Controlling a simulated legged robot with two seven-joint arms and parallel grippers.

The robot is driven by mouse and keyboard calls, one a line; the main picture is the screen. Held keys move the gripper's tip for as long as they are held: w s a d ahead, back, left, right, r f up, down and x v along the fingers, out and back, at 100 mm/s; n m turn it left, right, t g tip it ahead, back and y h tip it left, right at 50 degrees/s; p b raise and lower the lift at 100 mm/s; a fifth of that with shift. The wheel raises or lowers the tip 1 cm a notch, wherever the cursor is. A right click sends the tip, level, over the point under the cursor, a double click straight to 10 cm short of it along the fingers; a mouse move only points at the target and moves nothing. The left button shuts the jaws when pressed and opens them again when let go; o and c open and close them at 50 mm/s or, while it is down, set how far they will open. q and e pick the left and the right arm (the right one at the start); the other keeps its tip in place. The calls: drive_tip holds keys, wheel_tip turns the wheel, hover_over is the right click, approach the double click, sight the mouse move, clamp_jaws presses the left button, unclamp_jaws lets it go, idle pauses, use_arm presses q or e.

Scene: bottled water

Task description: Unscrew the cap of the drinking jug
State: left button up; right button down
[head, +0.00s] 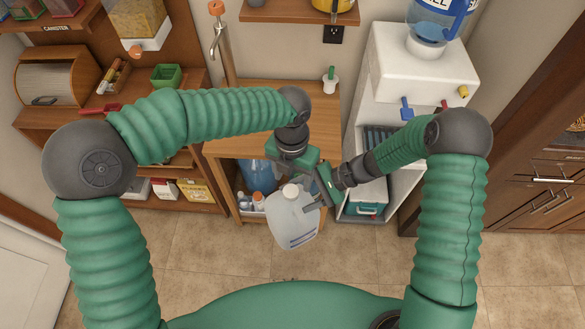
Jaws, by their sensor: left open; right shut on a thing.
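The drinking jug (294,228) is translucent white plastic and hangs tilted above the floor in the middle of the head view. Its white cap (291,190) is on the neck, facing up. My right gripper (312,203) is shut on the jug at its right side, apparently at the handle; the exact contact is small and partly hidden. My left gripper (288,178) is open, pointing down just above the cap. I cannot tell whether its fingers touch the cap.
Bottles sit in the open cabinet below. A white water dispenser (415,65) with a blue bottle is at the right. The tiled floor (210,265) below is clear.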

sight(293, 189)
use_arm(q)
wheel_tip(293, 189, down, 5)
drive_tip(key=shift+f, duration=0.1)
